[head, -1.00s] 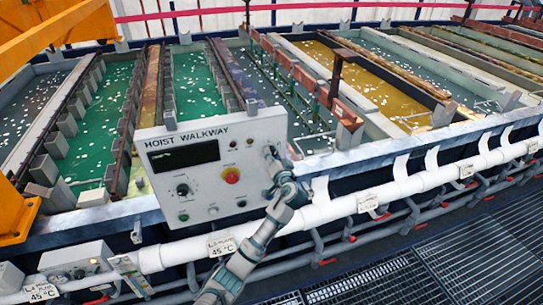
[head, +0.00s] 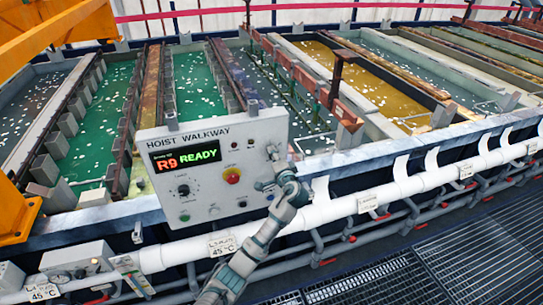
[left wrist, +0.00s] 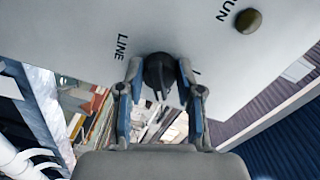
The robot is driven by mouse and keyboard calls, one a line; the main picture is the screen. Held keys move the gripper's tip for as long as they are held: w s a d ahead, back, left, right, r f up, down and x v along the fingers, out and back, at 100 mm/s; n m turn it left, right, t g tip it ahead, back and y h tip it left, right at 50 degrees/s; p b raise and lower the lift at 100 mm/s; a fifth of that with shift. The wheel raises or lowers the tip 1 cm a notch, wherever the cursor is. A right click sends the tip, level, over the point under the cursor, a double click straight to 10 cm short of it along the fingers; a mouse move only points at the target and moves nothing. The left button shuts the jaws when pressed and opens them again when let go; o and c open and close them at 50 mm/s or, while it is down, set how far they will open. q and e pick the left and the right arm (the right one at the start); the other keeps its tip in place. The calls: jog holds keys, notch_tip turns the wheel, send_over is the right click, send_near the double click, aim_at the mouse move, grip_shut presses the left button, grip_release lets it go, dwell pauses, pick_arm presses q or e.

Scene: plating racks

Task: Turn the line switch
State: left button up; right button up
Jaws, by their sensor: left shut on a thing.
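The line switch (left wrist: 160,75) is a black rotary knob on the white HOIST WALKWAY panel (head: 215,135), beside the word LINE in the left wrist view. My left gripper (left wrist: 160,92) is shut on the knob, with a blue-padded finger on each side of it. In the head view my left gripper (head: 278,160) is at the panel's upper right and hides most of the knob. The panel display (head: 186,157) is lit and reads "R9 READY" in red and green. My right gripper is not in view.
The panel also carries a red button on yellow (head: 232,175) and a black knob (head: 183,190). Behind it are tanks of green (head: 198,85) and amber liquid. A white pipe (head: 400,189) runs along the tank front, with dark grating (head: 460,265) at lower right.

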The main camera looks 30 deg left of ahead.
pick_arm(q)
jog(key=shift+w+d, duration=0.1)
jog(key=shift+d, duration=0.2)
